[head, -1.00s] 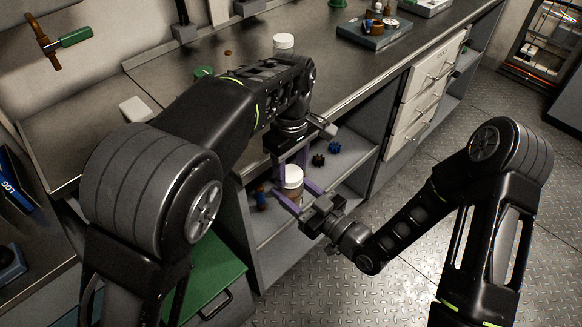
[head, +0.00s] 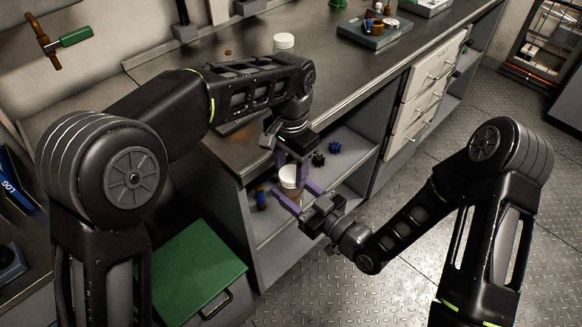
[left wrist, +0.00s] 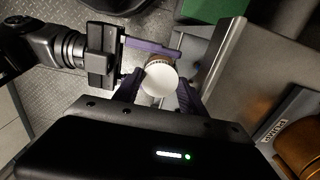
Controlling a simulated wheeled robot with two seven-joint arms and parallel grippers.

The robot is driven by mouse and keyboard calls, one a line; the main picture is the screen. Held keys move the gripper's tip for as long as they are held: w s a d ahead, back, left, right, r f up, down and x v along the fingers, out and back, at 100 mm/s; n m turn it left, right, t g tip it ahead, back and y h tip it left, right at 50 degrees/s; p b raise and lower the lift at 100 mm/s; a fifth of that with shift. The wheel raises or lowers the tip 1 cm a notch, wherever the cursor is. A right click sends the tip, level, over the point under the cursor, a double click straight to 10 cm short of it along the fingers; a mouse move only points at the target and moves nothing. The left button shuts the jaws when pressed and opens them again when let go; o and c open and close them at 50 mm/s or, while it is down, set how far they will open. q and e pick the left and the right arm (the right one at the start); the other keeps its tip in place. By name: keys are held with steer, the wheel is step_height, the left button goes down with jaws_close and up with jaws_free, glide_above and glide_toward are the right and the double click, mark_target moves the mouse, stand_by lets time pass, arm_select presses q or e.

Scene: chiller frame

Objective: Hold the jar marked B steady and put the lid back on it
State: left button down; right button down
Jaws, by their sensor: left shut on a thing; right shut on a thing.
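The jar (head: 291,195) is brown, stands upright in front of the open shelf below the counter, and has a white lid (head: 289,174) at its top. My right gripper (head: 290,188) is shut on the jar from the side, its purple fingers around the body. My left gripper (head: 291,162) reaches down from above and is shut on the lid. In the left wrist view the round white lid (left wrist: 160,79) sits between my left fingers, with a brown edge of the jar (left wrist: 158,60) behind it. The mark on the jar is not readable, and I cannot tell whether the lid is seated.
Another white-lidded jar (head: 284,42) stands on the counter (head: 250,75). A tray of small parts (head: 374,32) is farther back. Blue and dark knobs (head: 318,159) lie on the shelf beside the grippers. A green case (head: 195,270) is at lower left.

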arm_select(q)
steer(key=m, duration=0.3)
steer(key=c, duration=0.6)
jaws_free()
steer(key=shift+c, duration=0.2)
steer(key=shift+w+r, duration=0.1)
steer(key=shift+r, duration=2.25)
steer(key=shift+c, duration=0.4)
